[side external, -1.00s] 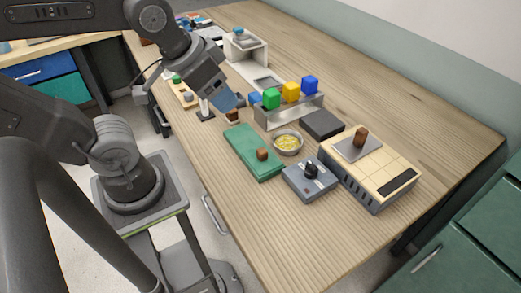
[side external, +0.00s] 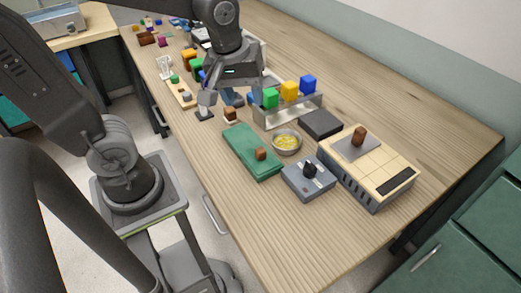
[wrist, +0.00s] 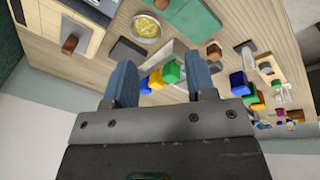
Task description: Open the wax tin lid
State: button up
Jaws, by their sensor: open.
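I cannot tell for sure which thing is the wax tin. A round metal dish (side external: 287,142) with yellow contents stands open in the middle of the table; it also shows in the wrist view (wrist: 147,27). A flat green slab (side external: 245,143) with a brown block (side external: 261,154) on top lies to its left. A tan box (side external: 385,175) at the right carries a grey plate (side external: 345,147) with a brown knob (side external: 358,136). My gripper (wrist: 160,62) is open and empty. In the side view it hangs behind and left of the dish, apart from all these.
A metal rack (side external: 290,108) carries green, yellow and blue cubes. A dark slab (side external: 321,124) and a grey box with a black knob (side external: 309,178) flank the dish. A small brown block (side external: 229,114) stands near my gripper. The table's front is clear.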

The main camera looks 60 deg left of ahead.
aim_at(261, 150)
jog(key=w+f+n+g, duration=0.1)
jog(key=f+n, duration=0.1)
jog(key=f, duration=0.4)
jog(key=w+f+n, duration=0.2)
jog(key=f+n, duration=0.1)
jog(key=f, duration=0.3)
jog(key=w+f+n+g, duration=0.1)
jog(key=f+n, duration=0.2)
jog(key=f, duration=0.3)
jog(key=shift+w+a+f+g, duration=0.2)
jog(key=shift+f+g, duration=0.1)
jog(key=shift+f, duration=0.1)
grip_shut()
